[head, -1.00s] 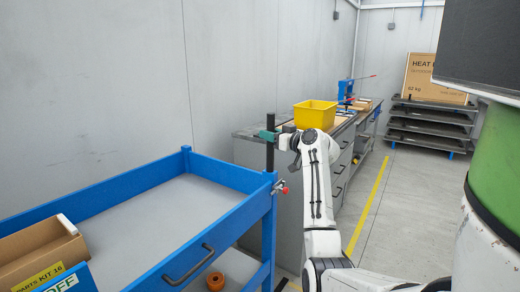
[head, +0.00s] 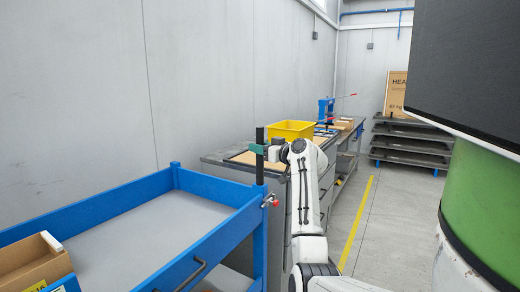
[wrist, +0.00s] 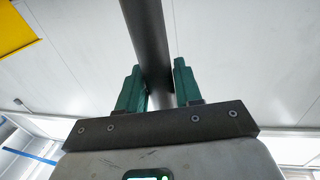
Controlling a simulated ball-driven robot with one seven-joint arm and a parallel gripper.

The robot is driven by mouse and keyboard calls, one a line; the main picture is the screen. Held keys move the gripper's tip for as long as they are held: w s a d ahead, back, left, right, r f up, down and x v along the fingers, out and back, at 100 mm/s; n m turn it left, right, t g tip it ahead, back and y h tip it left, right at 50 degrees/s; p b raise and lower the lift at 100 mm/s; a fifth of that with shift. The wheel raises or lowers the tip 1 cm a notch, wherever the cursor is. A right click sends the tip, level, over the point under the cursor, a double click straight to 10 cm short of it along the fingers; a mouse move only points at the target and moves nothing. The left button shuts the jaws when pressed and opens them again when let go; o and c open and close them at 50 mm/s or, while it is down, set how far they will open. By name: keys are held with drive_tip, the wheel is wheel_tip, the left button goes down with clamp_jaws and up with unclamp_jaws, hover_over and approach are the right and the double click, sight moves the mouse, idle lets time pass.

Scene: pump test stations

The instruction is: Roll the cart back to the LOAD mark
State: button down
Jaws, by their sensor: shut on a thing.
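The blue cart (head: 165,215) with a grey tray top stands at the lower left of the head view. A dark upright handle post (head: 260,160) rises at its right corner, beside a red-handled clamp (head: 270,201). My gripper (head: 258,149), with green fingers, is shut on this post near its top. In the wrist view the dark post (wrist: 148,40) runs between the two green fingers of my gripper (wrist: 160,90). The cart's wheels and the LOAD mark are not in view.
An open cardboard box (head: 35,265) sits on the cart. A grey workbench (head: 225,160) with a yellow bin (head: 292,130) runs along the wall. A yellow floor line (head: 356,225) borders clear floor at right. Grey shelves (head: 410,143) stand at the back.

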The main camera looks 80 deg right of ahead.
drive_tip(key=shift+f, duration=0.1)
drive_tip(key=c, duration=0.9)
unclamp_jaws()
drive_tip(key=v, duration=1)
drive_tip(key=shift+s+a, duration=0.15)
drive_tip(key=shift+s, duration=0.25)
